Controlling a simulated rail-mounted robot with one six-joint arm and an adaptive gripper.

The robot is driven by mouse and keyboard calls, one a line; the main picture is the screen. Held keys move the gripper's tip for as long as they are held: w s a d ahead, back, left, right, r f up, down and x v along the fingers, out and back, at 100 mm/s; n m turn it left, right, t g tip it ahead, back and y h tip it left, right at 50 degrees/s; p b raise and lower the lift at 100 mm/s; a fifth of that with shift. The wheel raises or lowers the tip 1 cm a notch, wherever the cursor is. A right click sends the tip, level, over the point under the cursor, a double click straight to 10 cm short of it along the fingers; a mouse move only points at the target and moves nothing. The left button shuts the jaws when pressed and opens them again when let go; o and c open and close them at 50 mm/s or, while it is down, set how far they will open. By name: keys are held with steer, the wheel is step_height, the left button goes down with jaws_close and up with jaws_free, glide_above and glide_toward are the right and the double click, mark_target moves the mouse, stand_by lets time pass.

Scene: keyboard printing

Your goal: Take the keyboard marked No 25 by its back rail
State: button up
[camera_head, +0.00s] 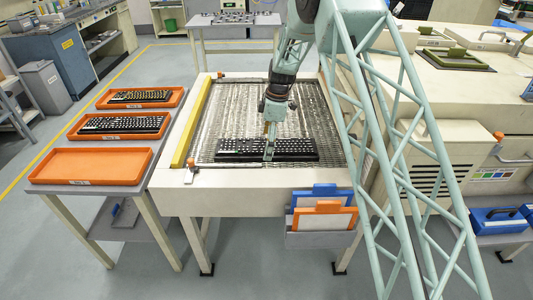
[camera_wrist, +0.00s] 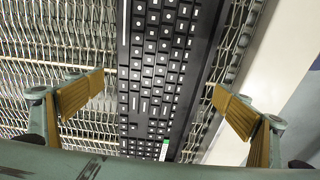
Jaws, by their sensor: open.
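A black keyboard (camera_head: 300,147) with pale-marked keys lies flat on the mesh bed (camera_head: 225,110) of the cream machine, near its front edge. In the wrist view the keyboard (camera_wrist: 160,60) runs top to bottom between my gripper's two fingers. A plain dark strip (camera_wrist: 208,50) runs along its right side. A small green and white label (camera_wrist: 164,150) sits near its lower end; no number is legible. My gripper (camera_wrist: 159,88) is open, one tan-padded finger on each side with gaps to the keyboard. In the head view my gripper (camera_head: 269,148) is over the keyboard's middle.
On the left table, two orange trays (camera_head: 75,135) (camera_head: 103,103) hold keyboards and the front orange tray (camera_head: 90,165) is empty. A yellow bar (camera_head: 190,130) edges the mesh bed's left. Blue and orange folders (camera_head: 322,218) stand in a front holder.

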steer(key=shift+f, duration=0.2)
steer(key=shift+c, duration=0.3)
steer(key=c, duration=1.2)
